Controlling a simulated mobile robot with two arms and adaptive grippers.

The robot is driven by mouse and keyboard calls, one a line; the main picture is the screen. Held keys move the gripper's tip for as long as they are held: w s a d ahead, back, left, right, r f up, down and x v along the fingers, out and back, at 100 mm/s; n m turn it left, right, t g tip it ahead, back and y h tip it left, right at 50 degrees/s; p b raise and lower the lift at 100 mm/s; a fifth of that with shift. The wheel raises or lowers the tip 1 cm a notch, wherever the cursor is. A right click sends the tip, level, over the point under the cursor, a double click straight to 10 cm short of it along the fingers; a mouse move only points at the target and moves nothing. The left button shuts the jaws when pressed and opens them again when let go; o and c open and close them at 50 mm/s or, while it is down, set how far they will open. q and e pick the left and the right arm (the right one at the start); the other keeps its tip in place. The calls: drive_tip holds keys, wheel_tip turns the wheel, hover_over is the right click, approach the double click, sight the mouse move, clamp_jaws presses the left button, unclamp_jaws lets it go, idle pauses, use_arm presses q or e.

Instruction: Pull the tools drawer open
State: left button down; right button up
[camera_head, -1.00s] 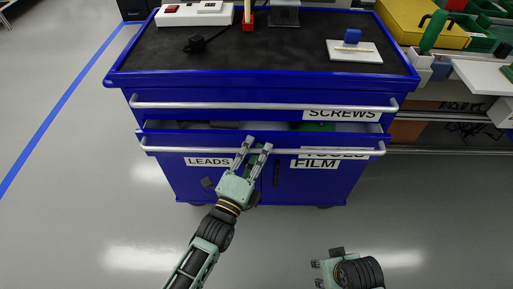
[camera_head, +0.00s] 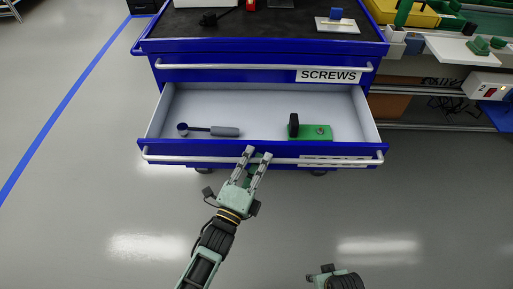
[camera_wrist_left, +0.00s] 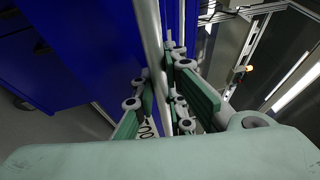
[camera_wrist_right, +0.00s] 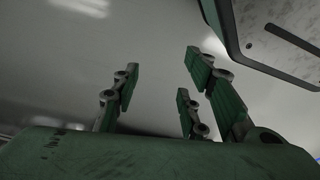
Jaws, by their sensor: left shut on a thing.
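The tools drawer (camera_head: 262,152) is the blue drawer below the one labelled SCREWS, and it stands well open, showing its pale inside. Its label is seen too steeply to read. My left gripper (camera_head: 258,153) is shut on the drawer's long silver handle (camera_head: 200,159), near its middle. In the left wrist view the handle (camera_wrist_left: 152,50) runs between the fingers. In the drawer lie a dark tool with a grey grip (camera_head: 212,130) and a green block with a black part (camera_head: 312,131). My right gripper (camera_wrist_right: 158,85) is open and empty, low over the floor.
The SCREWS drawer (camera_head: 200,75) above is shut. The black cabinet top (camera_head: 255,22) carries a white tray with a blue piece (camera_head: 337,20). A bench with green and yellow bins (camera_head: 410,12) stands at the right. The floor (camera_head: 80,200) in front and to the left is clear.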

use_arm(q)
drive_tip(key=shift+s+f, duration=0.15)
drive_tip(key=shift+s, duration=1.05)
use_arm(e)
drive_tip(key=shift+s+d+f, duration=0.1)
drive_tip(key=shift+s+f, duration=0.3)
drive_tip(key=shift+f, duration=0.25)
drive_tip(key=shift+s+f, duration=0.4)
drive_tip(key=shift+f, duration=0.25)
use_arm(q)
drive_tip(key=c, duration=1.8)
unclamp_jaws()
drive_tip(key=shift+o, duration=0.2)
drive_tip(key=v, duration=1.2)
drive_tip(key=shift+w, duration=0.1)
